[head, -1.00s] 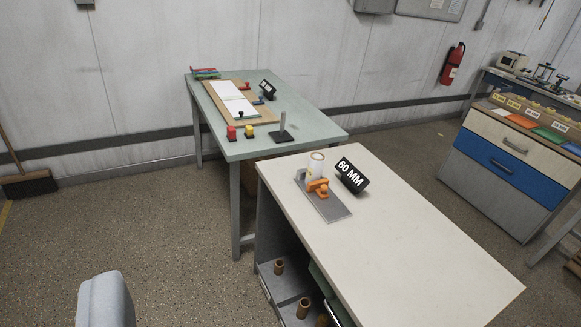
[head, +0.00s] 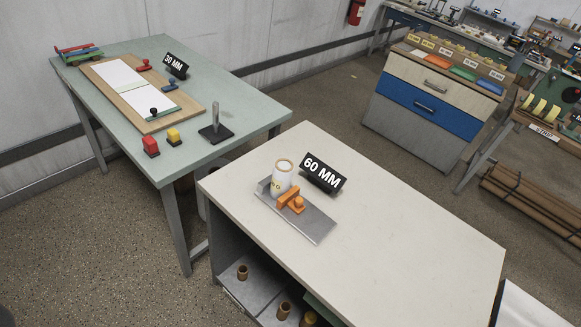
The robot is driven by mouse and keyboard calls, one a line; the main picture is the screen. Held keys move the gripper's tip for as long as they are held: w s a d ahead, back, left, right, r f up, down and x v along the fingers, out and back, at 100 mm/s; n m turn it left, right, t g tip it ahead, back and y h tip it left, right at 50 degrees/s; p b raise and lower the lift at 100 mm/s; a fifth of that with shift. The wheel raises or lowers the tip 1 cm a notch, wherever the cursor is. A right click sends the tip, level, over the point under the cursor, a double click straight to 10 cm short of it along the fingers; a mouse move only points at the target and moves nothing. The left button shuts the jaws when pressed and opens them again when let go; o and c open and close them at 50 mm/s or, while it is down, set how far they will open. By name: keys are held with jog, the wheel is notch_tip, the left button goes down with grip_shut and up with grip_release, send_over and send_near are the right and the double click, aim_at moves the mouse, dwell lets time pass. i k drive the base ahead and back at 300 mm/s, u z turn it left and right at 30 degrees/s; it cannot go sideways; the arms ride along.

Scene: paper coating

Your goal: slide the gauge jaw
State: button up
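The gauge is a flat grey metal plate (head: 318,226) lying on the white table, with an orange jaw (head: 291,199) carrying a round knob near its middle. A white roll (head: 281,177) with a brown rim stands upright at the plate's far left end, beside the jaw. Whether the jaw touches the roll I cannot tell. A black sign reading 60 MM (head: 323,173) stands just behind them. My gripper does not show in the head view.
The white table (head: 400,240) is mostly bare to the right of the gauge. A green table (head: 120,62) with a board, blocks and a 30 MM sign (head: 175,66) stands behind left. A drawer cabinet (head: 425,105) stands at the back right. Floor shows between them.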

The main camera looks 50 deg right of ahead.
aim_at(290, 199)
jog(key=z, duration=0.2)
jog(key=i, duration=1.05)
jog(key=z, duration=0.2)
